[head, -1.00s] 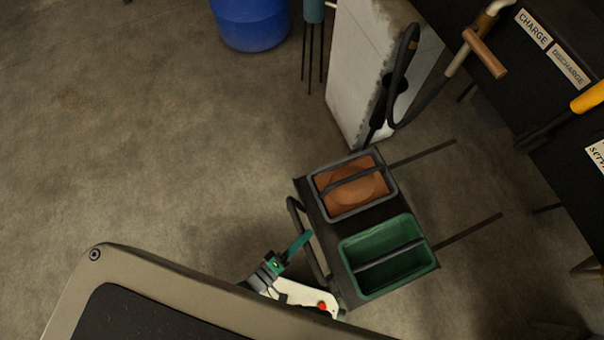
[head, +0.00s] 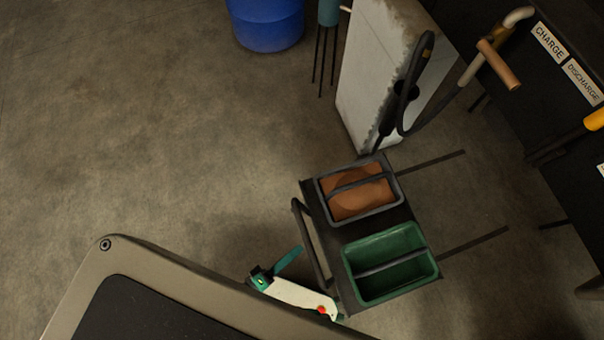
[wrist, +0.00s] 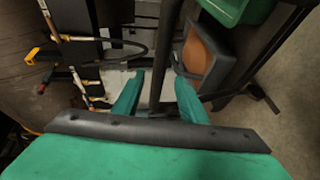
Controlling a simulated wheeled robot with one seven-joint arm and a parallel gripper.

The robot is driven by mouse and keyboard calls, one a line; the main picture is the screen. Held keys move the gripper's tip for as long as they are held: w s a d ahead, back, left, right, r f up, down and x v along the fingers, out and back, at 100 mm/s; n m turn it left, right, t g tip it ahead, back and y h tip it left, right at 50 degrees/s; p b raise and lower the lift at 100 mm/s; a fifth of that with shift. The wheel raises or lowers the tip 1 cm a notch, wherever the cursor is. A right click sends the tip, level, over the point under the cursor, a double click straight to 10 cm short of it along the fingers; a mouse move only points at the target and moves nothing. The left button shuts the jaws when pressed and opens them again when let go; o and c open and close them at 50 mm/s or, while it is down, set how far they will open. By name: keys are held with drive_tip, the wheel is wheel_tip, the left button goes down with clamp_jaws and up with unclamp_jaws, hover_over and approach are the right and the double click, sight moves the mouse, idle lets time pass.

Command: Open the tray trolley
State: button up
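The tray trolley (head: 328,232) is a dark low frame at lower centre of the head view. It carries a brown-filled tray (head: 322,188) and a green tray (head: 436,262). Its black bar handle (head: 308,240) is on its left side. My gripper (wrist: 157,92) has two teal fingers. In the wrist view they stand apart, with the dark handle bar (wrist: 168,45) running between them and gaps showing beside it. In the head view one teal finger (head: 288,262) shows just left of the handle; the other is hidden. Whether either finger touches the bar is unclear.
Two dark rails (head: 473,243) stretch right from the trolley along the floor. A white cabinet (head: 375,70) with a black hose stands behind it. A blue drum (head: 266,22) is at the top. Black equipment with labels (head: 568,65) fills the right. The left floor is clear.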

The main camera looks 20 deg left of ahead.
drive_tip(key=shift+v, duration=2.3)
drive_tip(key=w+d+r+m+y, duration=0.25)
drive_tip(key=d+r+m, duration=0.35)
drive_tip(key=d+r, duration=0.3)
drive_tip(key=w+r+m+y, duration=0.1)
drive_tip(key=r+m+y, duration=0.1)
drive_tip(key=r, duration=0.5)
drive_tip(key=w+r+m+t+y, duration=0.1)
drive_tip(key=w+r+m+y, duration=0.1)
drive_tip(key=r, duration=0.5)
drive_tip(key=shift+w+d+m+y, duration=0.15)
drive_tip(key=shift+w+m+y, duration=0.2)
drive_tip(key=shift+m, duration=0.45)
